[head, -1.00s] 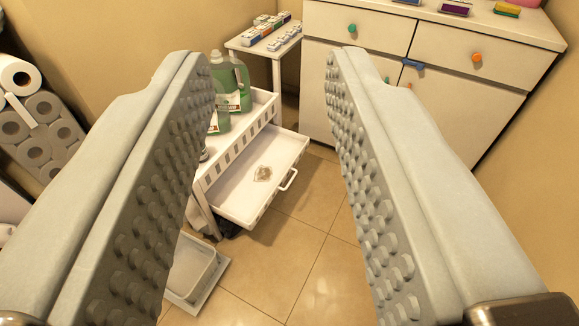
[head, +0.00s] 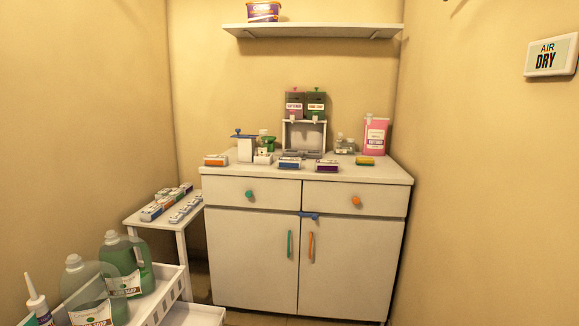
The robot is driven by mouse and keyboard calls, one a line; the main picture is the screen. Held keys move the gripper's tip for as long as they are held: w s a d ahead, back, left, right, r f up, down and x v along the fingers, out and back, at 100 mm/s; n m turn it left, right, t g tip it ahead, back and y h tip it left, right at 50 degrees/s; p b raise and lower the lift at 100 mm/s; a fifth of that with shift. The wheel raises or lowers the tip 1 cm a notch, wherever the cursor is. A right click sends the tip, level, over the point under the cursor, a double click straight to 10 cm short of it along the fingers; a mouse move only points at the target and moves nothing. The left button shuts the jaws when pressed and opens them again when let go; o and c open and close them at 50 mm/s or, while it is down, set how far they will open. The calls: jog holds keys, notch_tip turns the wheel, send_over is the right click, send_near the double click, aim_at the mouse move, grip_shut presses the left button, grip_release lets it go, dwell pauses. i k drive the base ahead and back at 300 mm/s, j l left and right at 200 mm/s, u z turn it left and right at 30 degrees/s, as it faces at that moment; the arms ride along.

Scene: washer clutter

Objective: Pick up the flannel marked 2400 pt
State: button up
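I see no flannel marked 2400 pt in the head view. My gripper is out of the picture, so I cannot see its fingers or whether they hold anything.
A white cabinet (head: 250,256) with several boxes and bottles on top stands against the back wall. A small side table (head: 150,219) holds several boxes. A white cart (head: 174,296) with green soap bottles (head: 130,262) is at lower left. A shelf (head: 310,31) holds a purple tub (head: 263,12).

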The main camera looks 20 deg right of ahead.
aim_at(285, 163)
jog(key=i+l+z, duration=0.15)
jog(key=i+z, duration=0.3)
jog(key=i, duration=0.2)
jog(key=i+z, duration=0.5)
jog(key=i, duration=0.15)
jog(key=i+l+u, duration=0.2)
jog(key=i, duration=0.25)
jog(key=i+u, duration=0.15)
jog(key=i, duration=0.35)
jog(key=i+l+u, duration=0.2)
jog(key=i, duration=0.25)
